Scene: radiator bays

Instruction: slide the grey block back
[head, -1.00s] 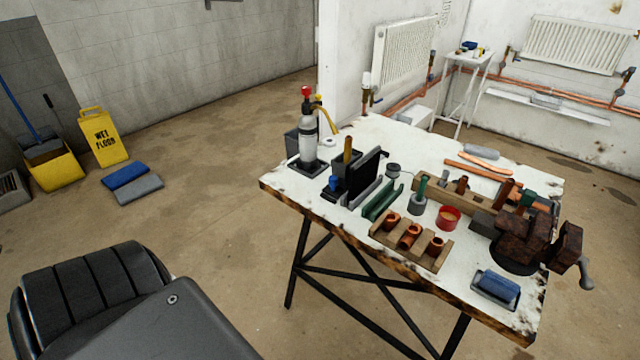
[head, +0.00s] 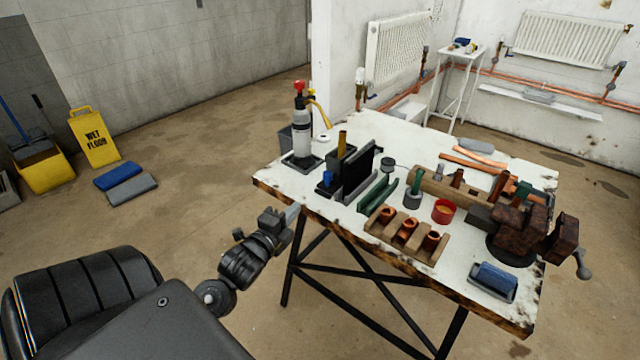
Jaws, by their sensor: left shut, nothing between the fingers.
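My left gripper (head: 291,215) is shut and empty. It points up and right beside the front left edge of the worktable (head: 300,193), apart from the things on top. I cannot tell for sure which thing is the grey block. An upright grey slab (head: 355,187) with a dark panel stands on the left half of the table, between a black bin and green angle pieces. A low dark grey block (head: 480,217) lies left of the rusty vise (head: 520,232). My gripper touches neither. My right gripper is not in view.
A bottle with a red cap (head: 301,122) stands on the table's left end. Bare tabletop shows at the near left.

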